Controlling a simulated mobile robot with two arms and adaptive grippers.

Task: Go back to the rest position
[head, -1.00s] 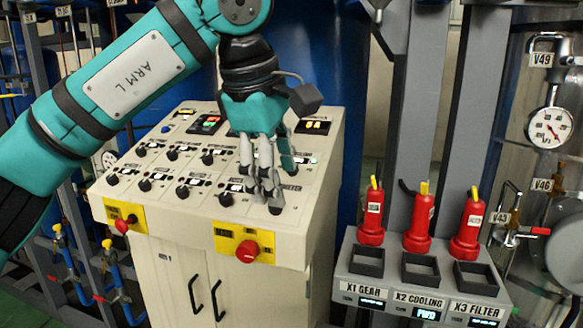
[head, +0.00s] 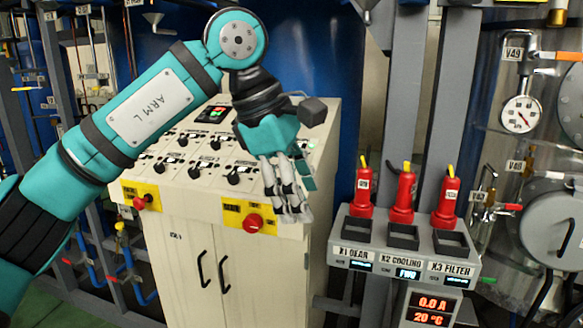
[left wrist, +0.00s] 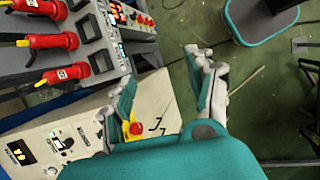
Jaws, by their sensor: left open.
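My left gripper (head: 291,205) hangs from the teal arm marked ARM L, in front of the right part of the cream control cabinet (head: 265,270) in the head view. Its fingers point down and hold nothing. In the left wrist view my left gripper (left wrist: 165,95) has its two fingers spread apart, with the cabinet front and green floor behind them. My right gripper is not in view.
Red plugs (head: 403,192) stand on the grey socket unit (head: 345,232) right of the gripper. Red knobs on yellow plates (head: 252,222) sit on the cabinet's front edge. Pipes and a gauge (head: 521,114) stand at right. Green floor (left wrist: 190,35) is open below.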

